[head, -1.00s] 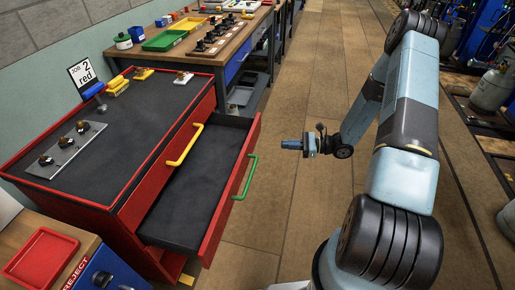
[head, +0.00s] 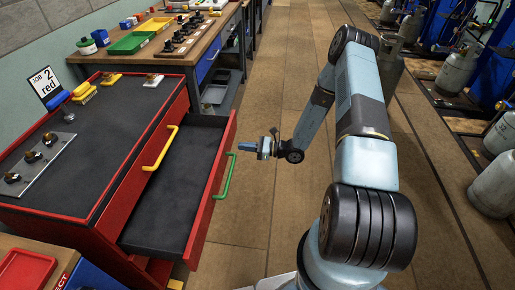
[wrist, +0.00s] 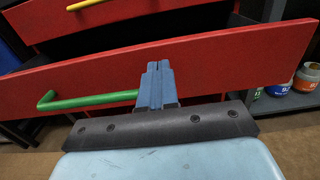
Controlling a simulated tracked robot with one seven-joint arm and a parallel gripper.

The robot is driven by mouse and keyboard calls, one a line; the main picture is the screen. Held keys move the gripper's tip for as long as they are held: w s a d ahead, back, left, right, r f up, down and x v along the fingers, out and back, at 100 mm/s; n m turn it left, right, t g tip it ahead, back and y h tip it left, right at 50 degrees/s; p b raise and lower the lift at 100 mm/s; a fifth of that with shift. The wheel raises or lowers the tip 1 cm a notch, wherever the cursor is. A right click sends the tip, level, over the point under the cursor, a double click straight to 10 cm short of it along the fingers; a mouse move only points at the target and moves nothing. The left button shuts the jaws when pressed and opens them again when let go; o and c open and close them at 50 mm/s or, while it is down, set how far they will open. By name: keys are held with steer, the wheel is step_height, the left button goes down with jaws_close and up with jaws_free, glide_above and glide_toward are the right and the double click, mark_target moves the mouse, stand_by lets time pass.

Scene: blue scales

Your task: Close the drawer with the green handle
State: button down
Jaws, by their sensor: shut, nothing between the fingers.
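The drawer with the green handle (head: 224,176) is pulled well out of the red cabinet (head: 120,190), and its dark inside is empty. In the wrist view its red front (wrist: 215,58) runs across the picture, with the green handle (wrist: 85,101) at left. My gripper (head: 246,147) is shut and empty, to the right of the drawer front near the handle's far end. In the wrist view my gripper (wrist: 157,68) points at the front, right of the handle. I cannot tell whether the fingertips touch it.
A drawer with a yellow handle (head: 160,149) above is shut. Small parts and a "JOB 2 red" sign (head: 47,85) are on the cabinet top. A workbench (head: 170,60) stands behind. Floor to the right is clear up to the gas cylinders (head: 494,184).

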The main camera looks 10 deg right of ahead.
mark_target(225, 144)
steer(key=shift+x, duration=2.6)
